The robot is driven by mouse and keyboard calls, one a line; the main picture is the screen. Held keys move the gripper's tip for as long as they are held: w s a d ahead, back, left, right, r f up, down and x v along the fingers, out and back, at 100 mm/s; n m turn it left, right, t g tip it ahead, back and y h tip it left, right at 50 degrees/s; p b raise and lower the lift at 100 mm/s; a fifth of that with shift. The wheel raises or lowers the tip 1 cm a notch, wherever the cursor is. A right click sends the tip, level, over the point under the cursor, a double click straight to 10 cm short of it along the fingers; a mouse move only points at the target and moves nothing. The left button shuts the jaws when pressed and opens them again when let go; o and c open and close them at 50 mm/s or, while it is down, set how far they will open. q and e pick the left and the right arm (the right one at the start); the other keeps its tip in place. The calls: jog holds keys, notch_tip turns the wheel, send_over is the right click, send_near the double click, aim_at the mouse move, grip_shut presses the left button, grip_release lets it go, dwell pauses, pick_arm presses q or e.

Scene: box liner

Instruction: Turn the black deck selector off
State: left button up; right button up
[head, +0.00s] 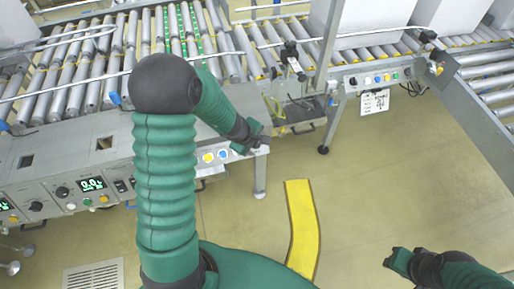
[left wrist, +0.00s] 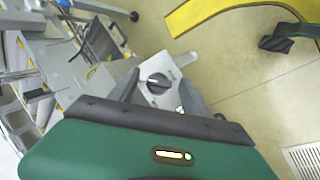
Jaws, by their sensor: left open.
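A round black selector knob (left wrist: 158,84) with a light pointer mark sits on a grey panel in the left wrist view. My left gripper (left wrist: 158,92) is open, with one grey finger on each side of the knob; I cannot tell whether they touch it. In the head view my left gripper (head: 258,142) is at the right end of the grey control cabinet, and it hides the knob there. My right gripper (head: 398,260) is low at the right over bare floor, away from the panel; its finger opening is unclear.
The grey cabinet front (head: 150,160) carries other black knobs (head: 62,191), lit displays (head: 92,184) and coloured buttons (head: 208,157). Roller conveyors (head: 110,60) run behind it. A yellow floor strip (head: 301,225) lies on open floor. A white sign (head: 375,102) hangs at the right.

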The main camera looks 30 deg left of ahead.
pick_arm(q)
jog(key=shift+w+f, duration=0.15)
jog(key=shift+f, duration=0.15)
jog(key=shift+a, duration=0.25)
pick_arm(e)
jog(key=shift+a, duration=0.25)
pick_arm(q)
jog(key=shift+c, duration=0.3)
